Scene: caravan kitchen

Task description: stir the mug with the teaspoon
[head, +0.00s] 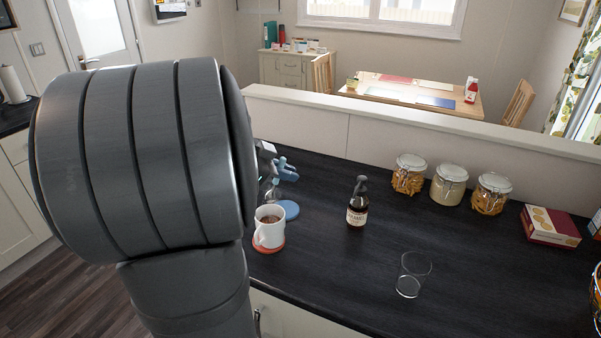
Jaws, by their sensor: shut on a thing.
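A white mug (268,233) with brown drink in it stands upright on a red coaster (270,249) near the counter's front edge. My gripper (284,172) shows partly past my arm, above and behind the mug. It is shut on what looks like the teaspoon (271,193), a small greyish shape hanging below the jaws. The teaspoon appears just behind the mug's rim; I cannot tell its exact height or whether it touches anything. My arm hides much of the gripper and the counter to the left.
A blue coaster (289,209) lies behind the mug. A dark syrup bottle (357,205) and a clear glass (412,275) stand to the right. Several lidded jars (448,186) and a red box (549,227) line the back right. The dark counter (340,265) is clear between mug and glass.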

